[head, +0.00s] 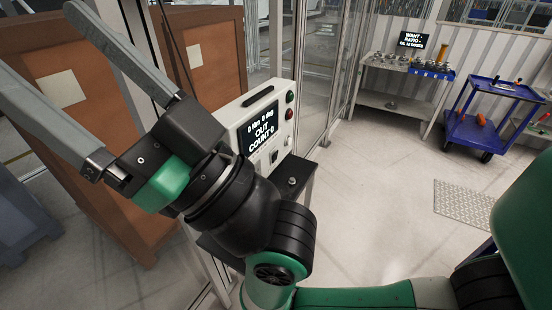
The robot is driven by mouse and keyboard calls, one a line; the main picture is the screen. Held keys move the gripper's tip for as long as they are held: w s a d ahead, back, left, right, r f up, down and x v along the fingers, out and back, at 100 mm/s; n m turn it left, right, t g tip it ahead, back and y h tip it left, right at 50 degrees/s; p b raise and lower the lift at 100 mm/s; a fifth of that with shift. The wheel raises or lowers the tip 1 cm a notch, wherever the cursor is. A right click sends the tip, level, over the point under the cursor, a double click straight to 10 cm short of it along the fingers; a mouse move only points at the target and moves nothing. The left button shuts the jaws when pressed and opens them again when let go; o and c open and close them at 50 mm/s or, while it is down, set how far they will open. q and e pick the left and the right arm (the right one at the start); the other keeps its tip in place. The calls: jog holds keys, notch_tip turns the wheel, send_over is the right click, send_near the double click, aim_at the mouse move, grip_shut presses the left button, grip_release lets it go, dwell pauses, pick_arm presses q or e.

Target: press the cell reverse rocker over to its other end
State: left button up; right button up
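The drive unit (246,104) is a cream box with a black display reading "OUT COUNT 0". A small dark switch (274,156) sits low on its front face, right of the display. It may be the cell reverse rocker, but it is too small to tell which end is pressed. My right gripper (40,42) reaches in on an arm from the right. Its two long grey fingers are spread apart with nothing between them, pointing to the upper left, away from the switch. Its wrist covers the unit's lower left. My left gripper is out of view.
A green button (290,97) and a red button (289,114) are on the unit's right side. A dark stand (300,168) bears the unit. Brown cabinets (100,100) stand behind the fingers. A blue cart (480,132) and a workbench (398,82) stand far right, with open floor before them.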

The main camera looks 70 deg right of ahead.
grip_shut()
dwell(1.5)
